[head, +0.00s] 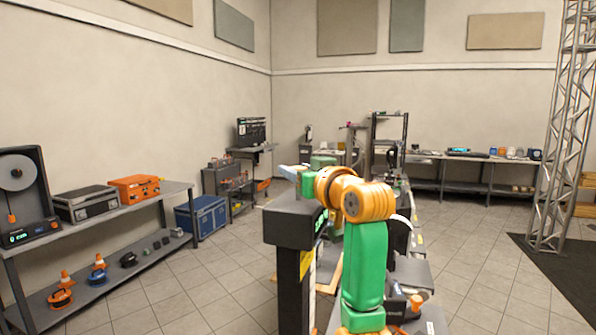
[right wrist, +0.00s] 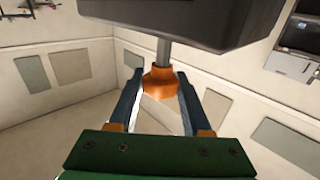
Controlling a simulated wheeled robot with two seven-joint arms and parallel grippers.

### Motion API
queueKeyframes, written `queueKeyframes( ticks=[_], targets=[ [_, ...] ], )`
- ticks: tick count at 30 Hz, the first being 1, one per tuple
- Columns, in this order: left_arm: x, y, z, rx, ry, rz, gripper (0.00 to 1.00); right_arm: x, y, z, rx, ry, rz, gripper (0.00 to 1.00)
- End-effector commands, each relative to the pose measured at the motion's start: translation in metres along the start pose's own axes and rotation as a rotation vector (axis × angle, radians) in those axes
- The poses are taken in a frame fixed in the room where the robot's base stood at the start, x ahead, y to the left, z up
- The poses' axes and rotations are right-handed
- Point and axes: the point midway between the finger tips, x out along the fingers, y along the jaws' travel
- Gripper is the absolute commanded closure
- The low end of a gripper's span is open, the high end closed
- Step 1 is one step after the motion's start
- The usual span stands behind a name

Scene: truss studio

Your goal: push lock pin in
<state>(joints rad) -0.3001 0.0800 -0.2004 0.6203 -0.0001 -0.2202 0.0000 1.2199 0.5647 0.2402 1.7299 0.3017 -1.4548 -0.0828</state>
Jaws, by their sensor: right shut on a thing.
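The lock pin shows in the right wrist view as an orange knob (right wrist: 160,83) on a grey shaft (right wrist: 164,52). The shaft runs into the face of a dark block (right wrist: 170,20), and a length of it is bare between knob and block. My right gripper (right wrist: 159,78) is shut on the orange knob, one dark finger on each side. The pin cannot be made out there. My left gripper is not in view.
A grey shelf table (head: 95,219) on the left carries a black case (head: 85,203) and an orange case (head: 135,187). A blue crate (head: 201,216) stands on the floor. A truss tower (head: 562,130) stands at right. Tiled floor is clear left of the post.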

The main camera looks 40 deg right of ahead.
Motion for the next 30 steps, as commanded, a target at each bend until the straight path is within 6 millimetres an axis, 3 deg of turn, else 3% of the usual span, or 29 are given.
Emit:
queueKeyframes(
  ticks=[11,18,27,28,30],
  targets=[
    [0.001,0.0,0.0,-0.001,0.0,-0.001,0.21,0.0,0.0,0.001,0.0,0.002,0.001,1.0],
    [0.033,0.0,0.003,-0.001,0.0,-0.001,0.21,0.0,0.0,0.036,-0.002,0.002,0.001,1.0],
    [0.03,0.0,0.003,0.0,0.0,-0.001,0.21,0.001,0.0,0.036,-0.001,-0.006,-0.001,1.0],
    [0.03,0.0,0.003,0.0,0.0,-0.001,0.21,0.001,-0.001,0.036,-0.001,-0.008,-0.001,0.43],
    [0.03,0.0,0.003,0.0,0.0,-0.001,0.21,0.001,0.0,0.036,-0.001,-0.007,-0.001,0.24]
  ],
)
